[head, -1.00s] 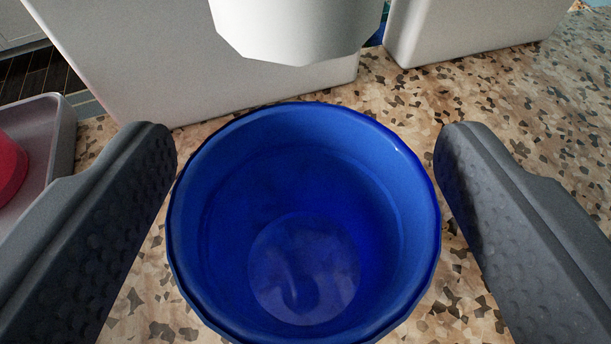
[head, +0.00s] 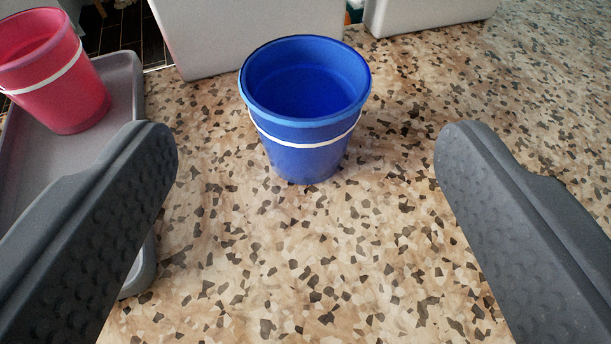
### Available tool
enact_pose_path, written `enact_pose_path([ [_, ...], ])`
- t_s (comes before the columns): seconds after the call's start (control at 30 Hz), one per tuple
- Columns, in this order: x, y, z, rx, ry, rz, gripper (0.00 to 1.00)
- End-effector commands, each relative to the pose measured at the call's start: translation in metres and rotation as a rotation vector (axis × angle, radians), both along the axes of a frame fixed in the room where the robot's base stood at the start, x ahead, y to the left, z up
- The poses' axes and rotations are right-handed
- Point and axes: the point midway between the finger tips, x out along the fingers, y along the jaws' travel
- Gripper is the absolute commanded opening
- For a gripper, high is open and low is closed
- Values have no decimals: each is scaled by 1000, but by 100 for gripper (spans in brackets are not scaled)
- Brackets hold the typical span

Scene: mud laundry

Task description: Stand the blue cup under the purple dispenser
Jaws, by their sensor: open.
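The blue cup (head: 305,155) stands upright on the speckled counter, with a white band around it and its open mouth up. It is ahead of my gripper (head: 306,140), beyond the fingertips and apart from both fingers. My gripper is open and empty, its two dark fingers spread wide at left and right. A pale dispenser body (head: 245,35) stands just behind the cup; its upper part is out of view, and no purple shows. I cannot tell whether the cup is directly below its spout.
A pink cup (head: 60,95) with a white band stands on a grey tray (head: 125,85) at the left. Another pale body (head: 425,12) stands at the back right. The counter (head: 400,180) is clear in front and to the right of the blue cup.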

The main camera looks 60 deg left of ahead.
Motion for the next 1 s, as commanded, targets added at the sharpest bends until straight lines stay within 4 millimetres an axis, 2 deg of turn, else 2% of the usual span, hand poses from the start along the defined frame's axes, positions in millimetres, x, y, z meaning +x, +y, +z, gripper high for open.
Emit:
enact_pose_path([
  [0.1,-7,-14,4,-4,0,-3,72],
  [0.3,-16,-27,10,-1,0,-1,72],
  [0.67,-19,-31,13,-2,1,0,72],
  [0.77,-13,-32,19,-11,-17,-15,72],
  [0.87,8,-40,44,-53,-88,-87,72],
  [0.97,39,-56,94,-120,-207,-223,72],
  [1.0,51,-64,121,-148,-261,-291,72],
])
